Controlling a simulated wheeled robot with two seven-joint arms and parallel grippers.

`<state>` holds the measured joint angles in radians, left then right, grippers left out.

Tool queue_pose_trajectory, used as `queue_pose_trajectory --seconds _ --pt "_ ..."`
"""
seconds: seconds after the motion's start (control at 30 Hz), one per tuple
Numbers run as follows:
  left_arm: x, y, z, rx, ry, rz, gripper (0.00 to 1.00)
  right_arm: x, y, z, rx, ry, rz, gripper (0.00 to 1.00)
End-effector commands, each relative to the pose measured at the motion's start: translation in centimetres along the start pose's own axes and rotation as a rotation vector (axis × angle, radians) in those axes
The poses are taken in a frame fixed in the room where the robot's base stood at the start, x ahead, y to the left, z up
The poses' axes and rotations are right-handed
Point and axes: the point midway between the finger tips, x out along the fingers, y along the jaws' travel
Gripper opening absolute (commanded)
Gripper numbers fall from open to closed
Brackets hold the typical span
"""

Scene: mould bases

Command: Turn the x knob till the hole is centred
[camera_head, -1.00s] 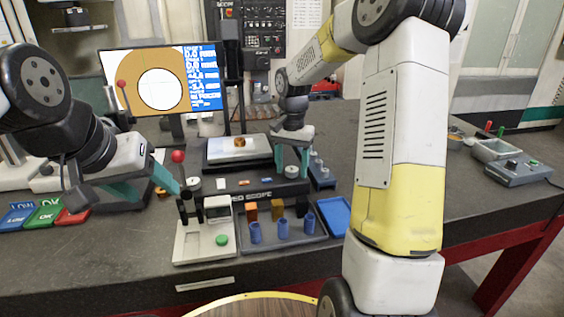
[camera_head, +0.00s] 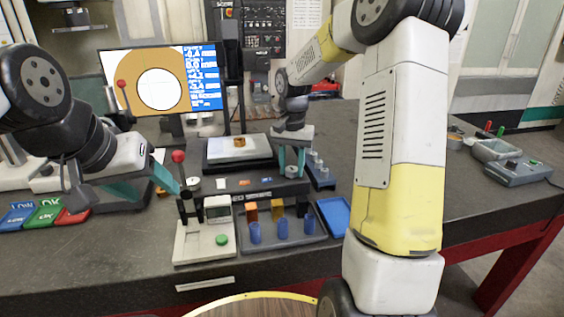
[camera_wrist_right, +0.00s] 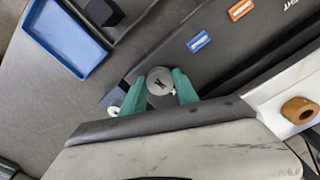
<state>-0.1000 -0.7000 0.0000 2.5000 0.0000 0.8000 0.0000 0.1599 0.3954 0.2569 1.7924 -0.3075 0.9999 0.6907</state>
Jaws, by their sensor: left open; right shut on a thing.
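The x knob (camera_wrist_right: 159,82), a grey disc marked X, is between the teal fingers of my right gripper (camera_wrist_right: 160,86), which is shut on it. In the head view the knob (camera_head: 291,171) is at the right front of the video scope (camera_head: 248,186). A brass-coloured ring (camera_head: 239,141) lies on the scope's pale stage (camera_head: 220,152). The monitor (camera_head: 161,88) shows an orange ring with a round white hole, outlined dark, right of the picture panel's middle. My left gripper (camera_head: 148,188) is open beside the red-balled lever, holding nothing visible.
A measuring stand with a green button (camera_head: 221,240) is at the front. A grey tray (camera_head: 282,243) holds blue and orange pieces. A blue tray (camera_head: 335,215) lies right of it. Coloured bins (camera_head: 43,214) are at the left. The table's right half behind my right arm is mostly clear.

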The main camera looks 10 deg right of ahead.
Motion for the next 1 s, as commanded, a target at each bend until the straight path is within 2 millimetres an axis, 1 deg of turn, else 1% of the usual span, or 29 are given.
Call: queue_pose_trajectory --seconds 0.7,1.0 --pt "0.00 0.00 0.00 0.000 0.000 0.000 0.59 -0.01 0.03 0.03 -0.648 -0.001 0.000 0.00" --pt "0.00 0.00 0.00 0.000 0.000 0.000 0.59 0.00 0.04 0.02 -0.892 -0.001 0.000 0.00"
